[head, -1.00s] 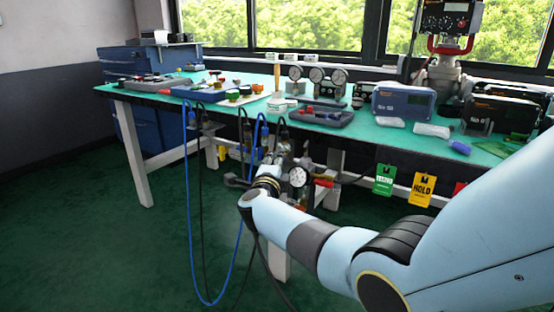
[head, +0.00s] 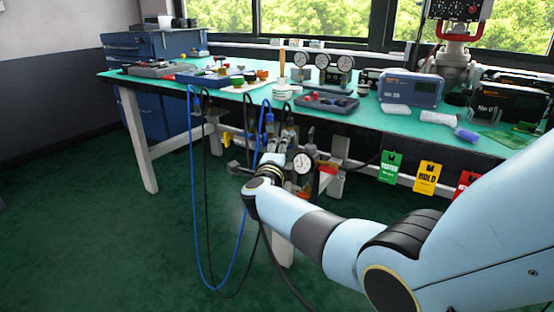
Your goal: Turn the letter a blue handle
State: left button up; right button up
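I cannot make out a blue handle or a letter A in the head view. My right arm reaches in from the right, and my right gripper (head: 269,168) points away toward the front of the workbench (head: 395,123), low near a white-faced gauge (head: 303,163). The wrist hides most of the gripper, so its fingers and anything between them cannot be made out. My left gripper is not in view.
Blue and black cables hang from the bench front into loops near the floor. Green, yellow and red tags (head: 427,178) hang from its edge. Gauges (head: 322,64), trays (head: 327,103) and a blue instrument box (head: 410,90) stand on top. Green floor lies open at left.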

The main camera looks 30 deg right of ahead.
jog(key=v, duration=1.1)
jog(key=shift+a, duration=0.1)
jog(key=s+a+f+n+g+y+p, duration=0.2)
jog(key=s+f+n+y+p, duration=0.55)
jog(key=s+f+n, duration=1.4)
jog(key=s+f+n+g+y, duration=0.1)
jog(key=s+f, duration=0.4)
jog(key=s, duration=0.7)
jog(key=s+f+n+g+y, duration=0.2)
jog(key=s+f+g, duration=0.3)
jog(key=s, duration=0.7)
jog(key=s+f+n+g+y, duration=0.1)
jog(key=s+f+g, duration=0.3)
jog(key=s, duration=0.8)
jog(key=shift+s+f+n+b, duration=0.25)
jog(key=shift+f+n+b, duration=0.2)
jog(key=shift+f+n, duration=0.45)
jog(key=shift+y, duration=0.25)
